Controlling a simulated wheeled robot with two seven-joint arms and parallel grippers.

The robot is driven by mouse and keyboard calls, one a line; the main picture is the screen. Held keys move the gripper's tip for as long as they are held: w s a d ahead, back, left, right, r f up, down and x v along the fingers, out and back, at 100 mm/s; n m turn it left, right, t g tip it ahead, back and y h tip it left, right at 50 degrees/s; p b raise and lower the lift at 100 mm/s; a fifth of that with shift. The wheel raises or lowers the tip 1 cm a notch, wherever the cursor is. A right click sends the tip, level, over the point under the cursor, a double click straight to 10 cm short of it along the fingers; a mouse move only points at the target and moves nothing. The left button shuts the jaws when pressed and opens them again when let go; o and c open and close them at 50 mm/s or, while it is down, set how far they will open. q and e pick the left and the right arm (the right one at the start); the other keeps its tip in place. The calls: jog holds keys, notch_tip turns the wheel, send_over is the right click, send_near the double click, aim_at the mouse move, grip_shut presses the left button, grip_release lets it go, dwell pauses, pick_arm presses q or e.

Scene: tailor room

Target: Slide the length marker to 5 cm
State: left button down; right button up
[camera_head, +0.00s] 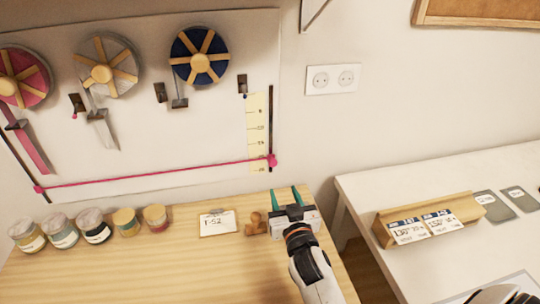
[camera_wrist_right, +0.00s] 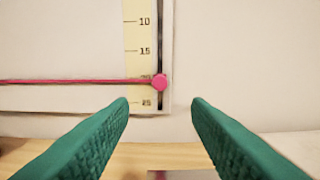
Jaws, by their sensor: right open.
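The length marker is a pink knob (camera_head: 271,160) at the lower part of a dark vertical slot on the wall board. It also shows in the right wrist view (camera_wrist_right: 160,82), level with the hidden mark between 15 and 25 on the scale strip (camera_wrist_right: 137,35). A pink ribbon (camera_head: 150,175) runs left from the knob to a pink fixing point. My right gripper (camera_head: 286,190) has green fingers, open and empty. In the wrist view its fingertips (camera_wrist_right: 160,102) lie below the knob, one to each side, apart from it. My left gripper is out of view.
Ribbon spools (camera_head: 200,63) hang on the board (camera_head: 140,130). Below, the wooden table (camera_head: 190,270) holds several jars (camera_head: 95,225), a card (camera_head: 217,223) and a wooden stamp (camera_head: 255,223). A white table (camera_head: 370,190) with a price-card holder (camera_head: 385,233) stands right.

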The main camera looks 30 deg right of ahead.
aim_at(274, 164)
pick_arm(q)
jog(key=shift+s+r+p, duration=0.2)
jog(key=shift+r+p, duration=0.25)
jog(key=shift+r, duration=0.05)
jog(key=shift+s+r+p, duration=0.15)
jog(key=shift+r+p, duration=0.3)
pick_arm(e)
jog(key=x, duration=1.1)
jog(key=shift+w+d+r, duration=0.15)
jog(key=shift+w+r, duration=0.05)
jog(key=shift+w, duration=0.1)
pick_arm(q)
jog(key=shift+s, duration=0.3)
pick_arm(e)
grip_shut()
